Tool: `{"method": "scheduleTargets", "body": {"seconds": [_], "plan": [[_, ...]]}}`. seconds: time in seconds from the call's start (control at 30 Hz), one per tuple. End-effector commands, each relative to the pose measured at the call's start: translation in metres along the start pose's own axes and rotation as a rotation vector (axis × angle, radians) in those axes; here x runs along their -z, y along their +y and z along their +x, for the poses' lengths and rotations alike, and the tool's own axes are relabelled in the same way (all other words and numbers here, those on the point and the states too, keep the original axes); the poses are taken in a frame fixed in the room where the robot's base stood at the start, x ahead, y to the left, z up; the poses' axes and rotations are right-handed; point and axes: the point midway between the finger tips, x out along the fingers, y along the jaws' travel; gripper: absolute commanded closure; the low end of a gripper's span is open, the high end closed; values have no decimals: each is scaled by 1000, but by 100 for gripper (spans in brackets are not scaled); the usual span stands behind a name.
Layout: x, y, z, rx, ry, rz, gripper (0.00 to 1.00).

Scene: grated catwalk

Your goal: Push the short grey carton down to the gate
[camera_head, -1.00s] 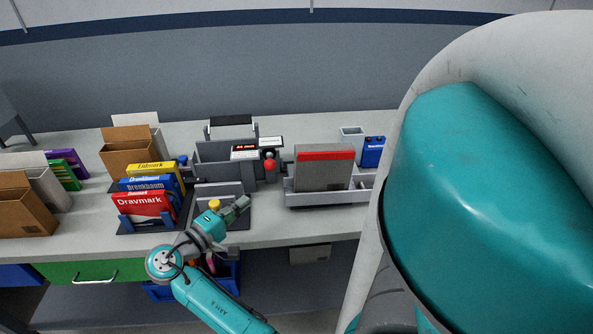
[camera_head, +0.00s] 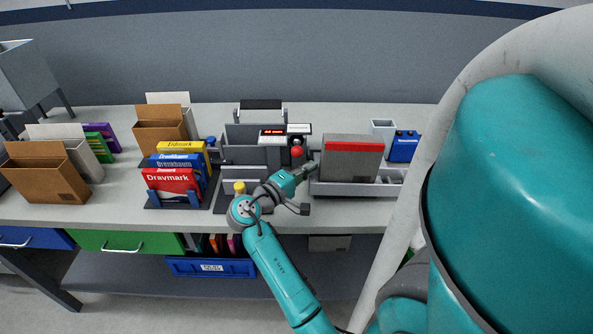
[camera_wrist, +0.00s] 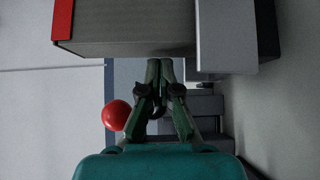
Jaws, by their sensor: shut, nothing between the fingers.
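The short grey carton (camera_head: 350,163) has a red band along its top. It stands upright in a long light-grey tray (camera_head: 393,189), towards the tray's left end. My gripper (camera_head: 313,167) is at the carton's left side, fingers shut and empty. In the wrist view the shut fingertips (camera_wrist: 160,64) are right at the face of the carton (camera_wrist: 130,30); I cannot tell whether they touch. A light-grey tray wall (camera_wrist: 225,35) overlaps part of the carton there. I cannot pick out the gate for certain.
A red ball-shaped knob (camera_head: 297,152) is close left of my gripper; it also shows in the wrist view (camera_wrist: 117,115). A grey unit with a red display (camera_head: 272,132) stands behind. Blue (camera_head: 403,146) and coloured boxes (camera_head: 172,182) stand on either side.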

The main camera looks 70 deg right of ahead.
Motion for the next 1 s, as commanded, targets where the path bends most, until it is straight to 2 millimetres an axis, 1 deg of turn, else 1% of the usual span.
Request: {"method": "scheduleTargets", "body": {"seconds": [0.13,0.47,0.53,0.8,1.0], "plan": [[-4,0,4,0,-1,0,100],[-5,0,5,0,-1,-1,100],[-8,0,8,0,-2,-1,100],[-43,-1,43,2,-5,-1,100],[-60,-1,60,2,-4,0,100]]}}
